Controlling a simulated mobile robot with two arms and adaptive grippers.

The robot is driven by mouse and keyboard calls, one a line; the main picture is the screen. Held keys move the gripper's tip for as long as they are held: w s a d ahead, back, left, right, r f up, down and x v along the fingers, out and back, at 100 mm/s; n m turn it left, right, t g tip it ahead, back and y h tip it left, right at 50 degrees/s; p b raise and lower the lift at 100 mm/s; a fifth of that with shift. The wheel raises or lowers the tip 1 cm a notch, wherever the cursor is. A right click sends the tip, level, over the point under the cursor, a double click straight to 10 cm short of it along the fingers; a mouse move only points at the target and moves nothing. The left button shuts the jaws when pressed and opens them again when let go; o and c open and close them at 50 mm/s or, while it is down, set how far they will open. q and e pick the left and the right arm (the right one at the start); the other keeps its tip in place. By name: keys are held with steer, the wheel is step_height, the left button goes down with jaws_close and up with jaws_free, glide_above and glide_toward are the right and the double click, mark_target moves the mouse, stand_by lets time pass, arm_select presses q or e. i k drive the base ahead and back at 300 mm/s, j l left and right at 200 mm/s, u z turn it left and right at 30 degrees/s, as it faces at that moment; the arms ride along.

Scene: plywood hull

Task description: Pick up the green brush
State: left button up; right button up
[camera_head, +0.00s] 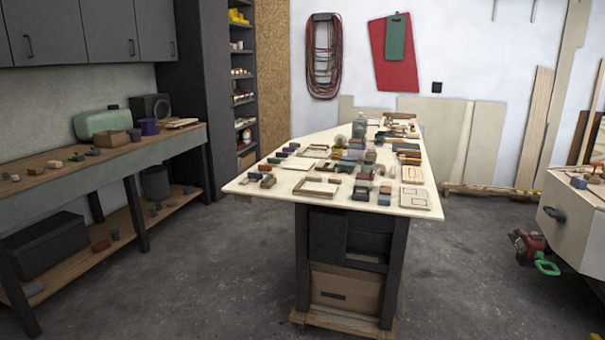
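The plywood-topped table (290,196) stands in the middle of the room, covered with many small blocks, frames and parts in several colours. Some of these look dark green or teal, but they are too small to tell whether one is a green brush. I cannot pick out a brush with certainty anywhere in the view. Neither of my grippers shows in the head view.
A workbench (60,172) with small blocks and a green rounded case (103,123) runs along the left. A pale cabinet (575,232) stands at the right edge, with a red and green tool (535,250) on the floor beside it. Grey floor (220,270) in front is clear.

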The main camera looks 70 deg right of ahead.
mark_target(271, 175)
steer(key=i+l+z, duration=0.2)
steer(key=i+z, duration=0.2)
steer(key=i+l+z, duration=0.1)
steer(key=i+z, duration=0.7)
steer(key=i+j+z, duration=0.2)
steer(key=i+z, duration=0.25)
steer(key=i+j+z, duration=0.4)
steer(key=k+l, duration=0.1)
